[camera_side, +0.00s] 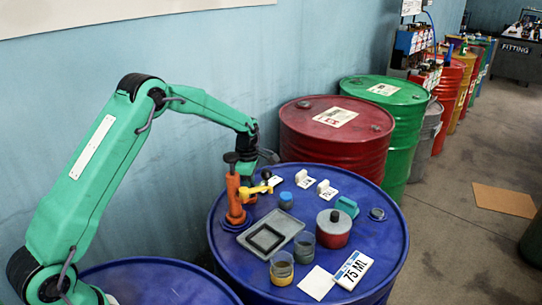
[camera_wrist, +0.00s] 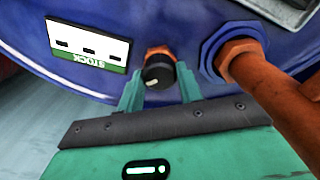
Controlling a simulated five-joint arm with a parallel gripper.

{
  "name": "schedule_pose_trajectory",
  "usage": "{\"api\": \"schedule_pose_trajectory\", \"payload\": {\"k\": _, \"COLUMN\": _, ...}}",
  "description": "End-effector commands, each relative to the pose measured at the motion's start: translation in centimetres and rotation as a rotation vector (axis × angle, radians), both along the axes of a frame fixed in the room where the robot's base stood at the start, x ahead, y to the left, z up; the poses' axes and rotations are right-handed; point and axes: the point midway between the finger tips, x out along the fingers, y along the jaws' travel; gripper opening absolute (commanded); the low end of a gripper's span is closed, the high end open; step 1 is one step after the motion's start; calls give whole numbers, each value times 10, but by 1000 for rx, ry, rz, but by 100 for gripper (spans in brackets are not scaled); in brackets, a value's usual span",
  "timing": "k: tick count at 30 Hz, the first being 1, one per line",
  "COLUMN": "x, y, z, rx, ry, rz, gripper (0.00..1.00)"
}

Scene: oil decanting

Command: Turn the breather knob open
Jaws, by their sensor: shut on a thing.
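The breather knob (camera_wrist: 157,74) is black with a white mark on its face. It sits on an orange fitting at the rim of the blue drum (camera_wrist: 195,15) in the wrist view. My gripper (camera_wrist: 159,70) has its two green fingers shut on the knob, one on each side. In the side view my gripper (camera_side: 248,160) is at the far left part of the blue drum top (camera_side: 385,225), behind the orange pump (camera_side: 235,200). The knob is hidden there.
The orange pump with a yellow spout stands close to my gripper; its orange pipe (camera_wrist: 265,85) shows in the wrist view. A grey tray (camera_side: 287,223), jars (camera_side: 281,270), a red can (camera_side: 333,232) and a 75 ML card (camera_side: 354,270) crowd the drum top. A red drum (camera_side: 330,150) stands behind.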

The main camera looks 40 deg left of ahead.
Motion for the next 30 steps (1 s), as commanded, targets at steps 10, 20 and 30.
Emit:
{"api": "schedule_pose_trajectory", "payload": {"k": 10, "x": 0, "y": 0, "z": 1, "rx": 0, "ry": 1, "rz": -222, "gripper": 13}}
{"api": "schedule_pose_trajectory", "payload": {"k": 20, "x": 1, "y": 0, "z": 1, "rx": 0, "ry": 1, "rz": -365, "gripper": 13}}
{"api": "schedule_pose_trajectory", "payload": {"k": 30, "x": 1, "y": 0, "z": 1, "rx": 0, "ry": 0, "rz": -365, "gripper": 49}}
